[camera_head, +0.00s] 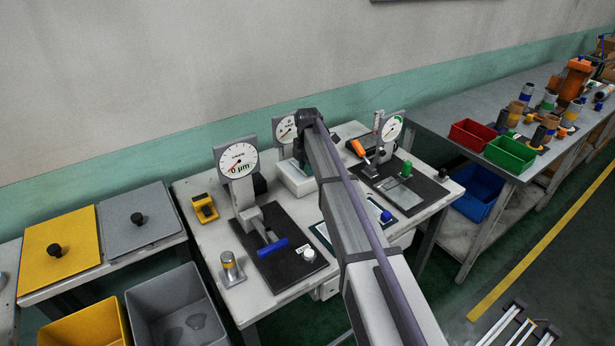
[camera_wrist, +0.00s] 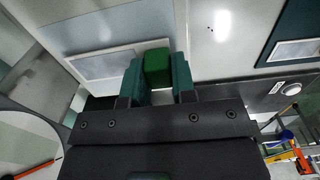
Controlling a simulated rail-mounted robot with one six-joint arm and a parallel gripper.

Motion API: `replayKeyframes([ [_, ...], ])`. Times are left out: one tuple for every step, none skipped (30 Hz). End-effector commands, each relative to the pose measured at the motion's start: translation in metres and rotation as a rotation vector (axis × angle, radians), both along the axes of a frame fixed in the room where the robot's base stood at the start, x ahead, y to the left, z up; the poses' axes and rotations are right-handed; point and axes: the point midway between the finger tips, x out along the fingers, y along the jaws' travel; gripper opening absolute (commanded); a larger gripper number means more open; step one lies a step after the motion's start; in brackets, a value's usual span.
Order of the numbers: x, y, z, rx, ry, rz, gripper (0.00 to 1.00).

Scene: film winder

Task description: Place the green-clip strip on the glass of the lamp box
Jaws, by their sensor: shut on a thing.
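My gripper (camera_wrist: 157,80) shows in the wrist view, with its two teal fingers shut on a green block, the green clip (camera_wrist: 157,63). The strip itself cannot be made out. Beyond and to the left of the clip is a pale glass panel in a white frame (camera_wrist: 108,63), which appears to be the lamp box. Whether the clip touches it, I cannot tell. In the head view a white box (camera_head: 294,179), probably the lamp box, stands on the bench, partly hidden by my arm.
Dial gauges on dark mats stand left (camera_head: 238,162) and right (camera_head: 391,128) of my arm. Red (camera_head: 472,135) and green (camera_head: 510,152) bins stand on the right bench.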

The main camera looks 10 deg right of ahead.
Motion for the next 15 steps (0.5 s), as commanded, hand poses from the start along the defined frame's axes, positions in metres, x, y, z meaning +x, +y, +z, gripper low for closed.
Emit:
replayKeyframes([
  [0.0001, 0.0, -0.0064, 0.0, 0.0, 0.0, 0.02],
  [0.0001, 0.0, -0.0043, 0.0, 0.0, 0.0, 0.02],
  [0.0, 0.0, -0.0023, 0.0, 0.0, 0.0, 0.02],
  [0.0, 0.0001, -0.0019, 0.0, 0.0, 0.0, 0.02],
  [0.0, 0.0, -0.0018, 0.0, 0.0, 0.0, 0.02],
  [0.0, 0.0, -0.0018, 0.0, 0.0, 0.0, 0.02],
  [0.0, 0.0, -0.0024, 0.0, 0.0, 0.0, 0.02],
  [0.0, 0.0, -0.0036, 0.0, 0.0, 0.0, 0.02],
  [0.0, 0.0, -0.0055, 0.0, 0.0, 0.0, 0.02],
  [0.0, 0.0, -0.0066, 0.0, 0.0, 0.0, 0.02],
  [0.0, 0.0, -0.0063, 0.0, 0.0, 0.0, 0.26],
  [0.0, 0.0, -0.0051, 0.0, 0.0, 0.0, 0.29],
  [0.0, 0.0, -0.005, 0.0, 0.0, 0.0, 0.32],
  [0.0, 0.0, -0.005, 0.0, 0.0, 0.0, 0.35],
  [0.0, 0.0, -0.005, 0.0, 0.0, 0.0, 0.39],
])
